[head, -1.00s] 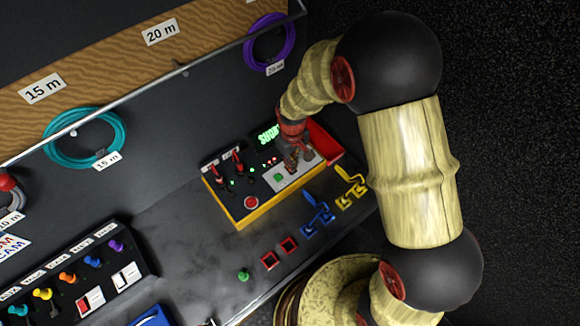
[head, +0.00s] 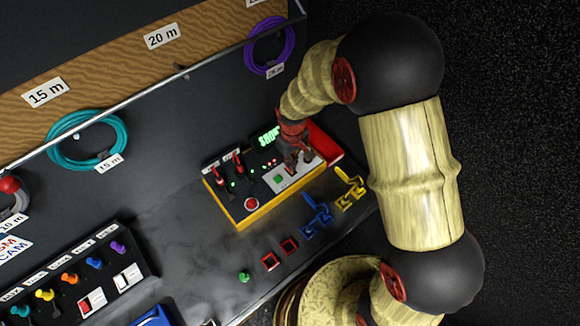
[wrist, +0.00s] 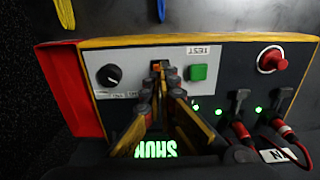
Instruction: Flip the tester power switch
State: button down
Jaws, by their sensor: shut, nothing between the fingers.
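The tester (head: 245,216) is a yellow-edged box on the dark bench; it also shows in the wrist view (wrist: 225,40). Its light panel holds a black knob (wrist: 113,74), a small orange and green switch (wrist: 157,66) and a green button (wrist: 198,72) under a TEST label. My gripper (wrist: 163,84) is shut and empty, its tips at the lower end of the small switch. I cannot tell whether they touch it, and they hide part of it. In the head view my gripper (head: 301,163) is over the light panel. The green display (head: 266,138) is lit.
A red round button (wrist: 272,60), black levers and red plugs (wrist: 283,130) crowd the tester's other half. A red bin (head: 323,142) adjoins it. Blue (head: 317,215) and yellow (head: 350,188) connectors lie in front.

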jog(key=shift+r+p, duration=1.65)
jog(key=shift+r, duration=1)
jog(key=s+d+r+m+t+b, duration=0.2)
jog(key=s+d+r+m+b, duration=0.1)
jog(key=s+d+r, duration=0.4)
jog(key=s+d+r+m+t+b, duration=0.3)
jog(key=s+d+r, duration=0.4)
jog(key=s+r, duration=0.6)
notch_tip(320, 180, up, 4)
jog(key=shift+d+r+m+t+b, duration=0.2)
jog(key=shift+m+t+b, duration=0.1)
jog(key=shift+m+b, duration=0.1)
